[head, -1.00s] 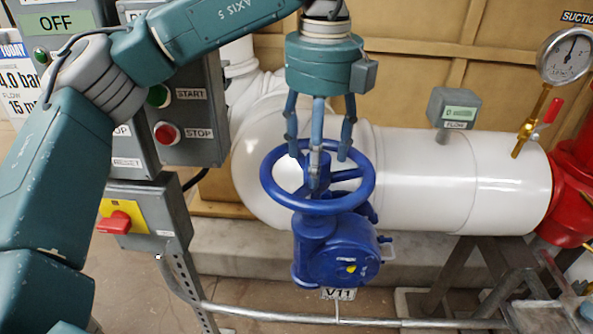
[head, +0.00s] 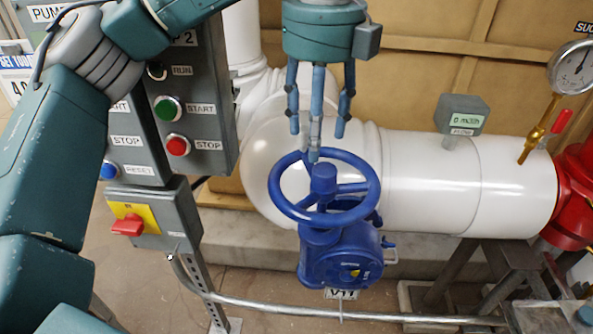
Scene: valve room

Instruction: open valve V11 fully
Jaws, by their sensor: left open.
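Valve V11 has a blue handwheel (head: 370,200) lying nearly flat on top of a blue gearbox body (head: 330,262). Its V11 tag (head: 341,294) hangs below the body. My left gripper (head: 317,143) points down above the wheel, with its fingers spread open and empty. Its fingertips are at or just above the wheel's far rim in the picture; I cannot tell whether the front finger touches it. The wheel's hub and spokes show clear of the fingers. My right gripper is not in view.
A white pipe (head: 430,190) runs behind the valve, with a flow display (head: 461,115) reading 0 and a suction gauge (head: 575,66). A control box with START and STOP buttons (head: 190,110) and a red-yellow switch (head: 128,221) stand left. A metal conduit (head: 270,310) runs low in front.

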